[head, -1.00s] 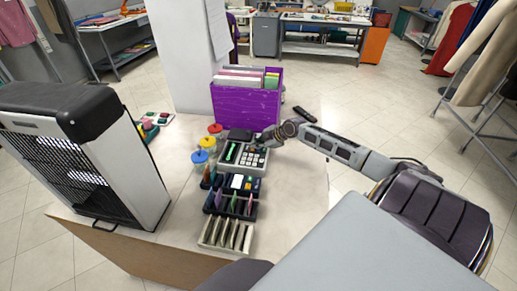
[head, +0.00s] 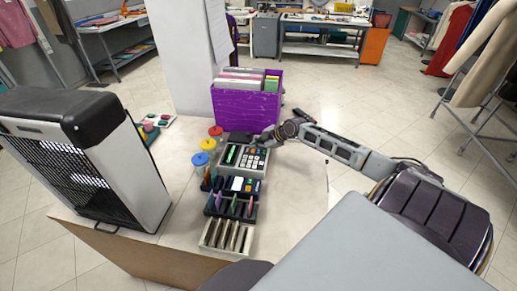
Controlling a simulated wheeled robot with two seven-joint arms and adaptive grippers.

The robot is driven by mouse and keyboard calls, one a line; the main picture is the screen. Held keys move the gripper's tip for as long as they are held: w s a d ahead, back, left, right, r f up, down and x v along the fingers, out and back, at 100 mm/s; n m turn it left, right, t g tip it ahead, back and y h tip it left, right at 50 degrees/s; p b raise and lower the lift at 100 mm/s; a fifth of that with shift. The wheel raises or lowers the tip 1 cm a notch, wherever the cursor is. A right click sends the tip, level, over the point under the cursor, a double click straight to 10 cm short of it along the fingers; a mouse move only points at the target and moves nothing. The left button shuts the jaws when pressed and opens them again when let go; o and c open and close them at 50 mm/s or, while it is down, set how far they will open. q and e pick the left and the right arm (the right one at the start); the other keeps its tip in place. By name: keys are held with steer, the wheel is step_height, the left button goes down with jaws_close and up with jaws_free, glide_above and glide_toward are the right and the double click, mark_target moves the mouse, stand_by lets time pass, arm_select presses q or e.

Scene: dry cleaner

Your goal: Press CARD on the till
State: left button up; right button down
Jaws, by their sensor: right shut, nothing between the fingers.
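The till (head: 246,159) is a small grey-beige box on the counter, with a green display strip on its left and a keypad (head: 254,157) of pale keys and a few coloured ones. The key labels are too small to read. My right gripper (head: 262,139) reaches in from the right and is shut and empty at the till's upper right edge, over or close to the top keys. I cannot tell whether its fingertips touch a key. My left gripper is not in view.
A purple file box (head: 245,105) stands behind the till. Jars with coloured lids (head: 201,159) stand to its left. Racks of small items (head: 231,205) and a slotted tray (head: 227,237) lie in front. A black-and-white heater-like unit (head: 90,155) fills the counter's left. The counter's right side (head: 300,190) is clear.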

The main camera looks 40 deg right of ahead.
mark_target(258, 152)
steer(key=shift+r, duration=0.1)
steer(key=shift+r+p, duration=2.15)
steer(key=shift+r, duration=0.25)
steer(key=shift+f, duration=0.1)
